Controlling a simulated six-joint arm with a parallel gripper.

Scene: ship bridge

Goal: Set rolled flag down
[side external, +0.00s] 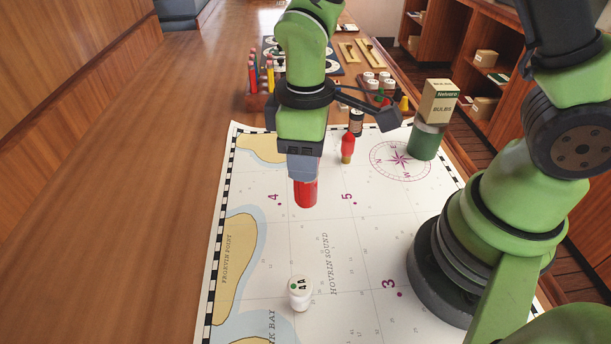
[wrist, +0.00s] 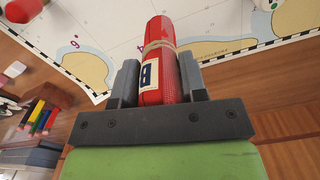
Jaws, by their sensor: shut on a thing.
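The rolled flag (side external: 305,193) is a red roll. In the wrist view the red roll (wrist: 160,62) shows a tan band around it and a white label with a dark mark. My gripper (side external: 302,172) is shut on it, with one jaw on each side in the wrist view (wrist: 158,85). In the side view the roll hangs upright below my gripper, over the chart (side external: 270,235). I cannot tell whether its lower end touches the chart.
A small red item (side external: 347,147) and a green cylinder (side external: 425,140) with a bulbs box (side external: 439,101) on top stand at the back. A holder of coloured pencils (side external: 258,98) is back left. The chart's middle is clear.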

